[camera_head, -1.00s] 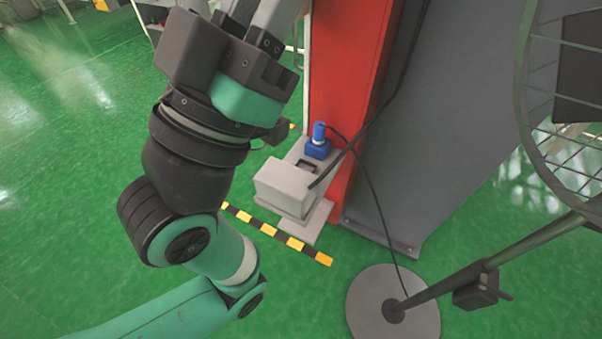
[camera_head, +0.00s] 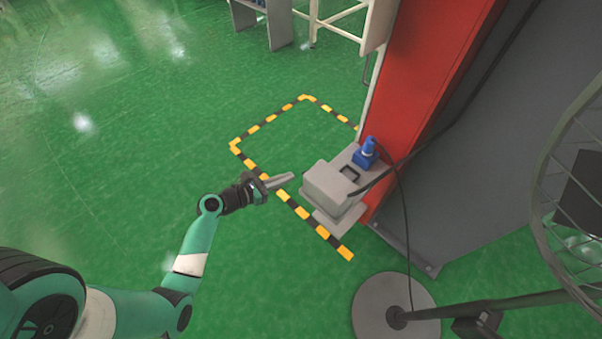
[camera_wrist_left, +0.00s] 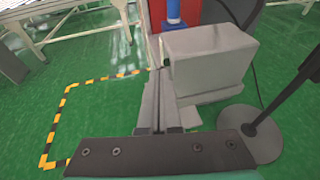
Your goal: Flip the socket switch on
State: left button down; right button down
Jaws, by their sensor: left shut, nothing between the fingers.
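The grey socket box (camera_head: 331,189) stands beside the red column, with a blue plug (camera_head: 365,154) upright on its upper end. A dark square recess (camera_head: 350,173) lies between the plug and the raised grey cover; I cannot make out the switch itself. My left gripper (camera_head: 291,176) is shut and empty, just left of the box and apart from it, pointing towards it. In the left wrist view the shut fingers (camera_wrist_left: 160,85) lie at the left side of the box (camera_wrist_left: 208,60), and the blue plug (camera_wrist_left: 174,10) shows behind it. My right gripper is out of view.
A red column (camera_head: 425,75) and grey panel stand behind the box. A fan with a round base (camera_head: 372,311) and pole stands at the right. A black cable hangs near the box. Yellow-black tape (camera_head: 243,158) marks the open green floor at the left.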

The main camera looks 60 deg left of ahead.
pick_arm(q)
jog(key=s+f+n+b, duration=0.1)
jog(key=s+f+n, duration=0.2)
jog(key=f+n, duration=0.2)
jog(key=shift+s+a+n, duration=0.15)
jog(key=shift+s+n, duration=0.1)
jog(key=shift+n, duration=0.25)
jog(key=shift+w, duration=0.1)
jog(key=b+x, duration=0.4)
jog(key=x, duration=0.6)
jog(key=shift+b, duration=0.35)
jog(key=shift+a+r, duration=0.1)
jog(key=shift+y+p, duration=0.3)
jog(key=shift+p, duration=0.15)
